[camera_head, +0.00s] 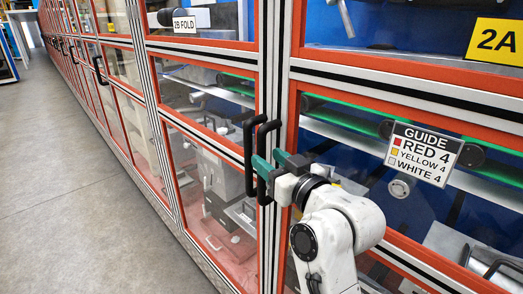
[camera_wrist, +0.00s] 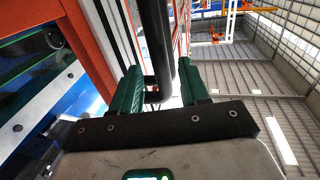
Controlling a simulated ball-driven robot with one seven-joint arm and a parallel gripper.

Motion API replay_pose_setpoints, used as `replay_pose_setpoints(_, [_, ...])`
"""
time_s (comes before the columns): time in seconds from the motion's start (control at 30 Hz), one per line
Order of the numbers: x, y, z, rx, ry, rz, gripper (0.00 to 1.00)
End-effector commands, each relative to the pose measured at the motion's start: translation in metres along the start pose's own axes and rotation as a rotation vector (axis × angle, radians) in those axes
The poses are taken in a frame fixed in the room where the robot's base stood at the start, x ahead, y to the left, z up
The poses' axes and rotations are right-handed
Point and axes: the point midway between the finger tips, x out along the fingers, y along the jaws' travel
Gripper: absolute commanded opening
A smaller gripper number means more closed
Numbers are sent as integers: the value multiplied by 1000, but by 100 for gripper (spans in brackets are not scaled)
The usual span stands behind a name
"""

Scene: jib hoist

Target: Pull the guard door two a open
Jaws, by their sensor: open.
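The guard door two a (camera_head: 400,75) is the red-framed glazed door at the right in the head view, with a yellow 2A sign (camera_head: 496,41). It looks shut. Two black upright bar handles stand side by side at the seam: the nearer, right one (camera_head: 263,140) and the left one (camera_head: 248,150) by the neighbouring door. My gripper (camera_head: 268,170), with green fingers, is at the right handle. In the wrist view a black bar (camera_wrist: 156,45) runs between the open fingers of my gripper (camera_wrist: 158,88), with a second bar close beside it. Contact cannot be told.
The neighbouring door carries a 2B FOLD sign (camera_head: 184,23). A GUIDE sign (camera_head: 424,153) hangs on the right door. A row of similar red-framed doors runs away to the left. The grey floor (camera_head: 70,190) in front is clear.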

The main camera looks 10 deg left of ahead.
Motion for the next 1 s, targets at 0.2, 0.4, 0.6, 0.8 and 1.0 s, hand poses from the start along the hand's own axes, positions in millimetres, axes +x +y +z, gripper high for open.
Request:
replay_pose_setpoints(0.2, [30, 0, -1, 0, -1, 0, 45])
replay_pose_setpoints(0.4, [39, 0, 0, 0, 0, 1, 45])
replay_pose_setpoints(0.6, [40, 0, 0, 0, 0, 1, 45])
replay_pose_setpoints(0.8, [40, 0, 0, 0, 0, 1, 31])
replay_pose_setpoints(1.0, [40, 0, 1, 0, -1, 1, 12])
